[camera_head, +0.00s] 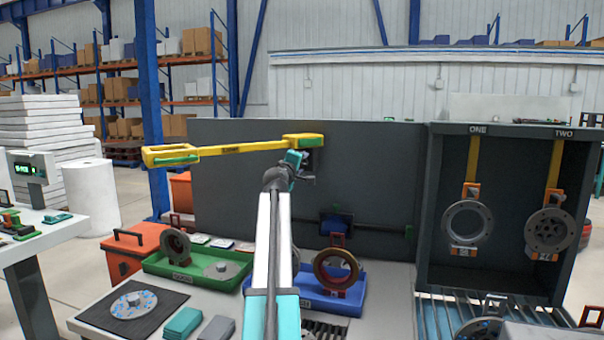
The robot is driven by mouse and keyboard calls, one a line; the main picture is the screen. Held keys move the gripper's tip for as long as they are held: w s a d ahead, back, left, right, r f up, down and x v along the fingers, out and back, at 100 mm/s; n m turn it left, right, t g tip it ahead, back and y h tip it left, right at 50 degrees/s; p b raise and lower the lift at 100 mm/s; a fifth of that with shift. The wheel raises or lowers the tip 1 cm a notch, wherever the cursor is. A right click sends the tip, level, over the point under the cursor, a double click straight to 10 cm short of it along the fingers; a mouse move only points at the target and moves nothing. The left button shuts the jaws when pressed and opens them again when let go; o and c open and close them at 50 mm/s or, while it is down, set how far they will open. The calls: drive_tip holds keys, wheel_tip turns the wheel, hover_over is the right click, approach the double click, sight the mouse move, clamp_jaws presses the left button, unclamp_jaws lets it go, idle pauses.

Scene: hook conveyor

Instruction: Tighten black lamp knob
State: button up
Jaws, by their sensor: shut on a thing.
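A yellow lamp arm (228,149) reaches out to the left from the dark grey panel (370,180), with a yellow head (170,156) at its left end. Its right end is a yellow block (303,140) with green parts. My gripper (304,160) is just below this block, close to the panel, at the end of my teal and white arm. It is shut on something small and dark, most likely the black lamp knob. My own wrist hides most of the knob, so its fit cannot be told.
A green tray (158,266) and a blue tray (352,306) with ring parts stand on the bench below. A dark cabinet (432,190) with two hanging rings is at right. A grey disc lies on a black mat (97,318). An orange box (117,262) stands behind.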

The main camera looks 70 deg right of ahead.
drive_tip(key=m+b, duration=0.3)
drive_tip(key=f+m+b, duration=0.1)
drive_tip(key=m+b, duration=0.2)
drive_tip(key=shift+f, duration=0.15)
drive_tip(key=m+b, duration=0.5)
drive_tip(key=m, duration=0.2)
drive_tip(key=m+b, duration=0.5)
drive_tip(key=m, duration=0.3)
drive_tip(key=w+m+b, duration=0.1)
drive_tip(key=m+b, duration=0.4)
drive_tip(key=m, duration=0.2)
drive_tip(key=shift+w+r, duration=0.1)
drive_tip(key=shift+r, duration=0.3)
drive_tip(key=shift+a+m, duration=0.1)
drive_tip(key=shift+m, duration=0.2)
drive_tip(key=o, duration=1)
drive_tip(key=shift+r, duration=0.1)
drive_tip(key=shift+o, duration=0.2)
drive_tip(key=shift+r, duration=0.1)
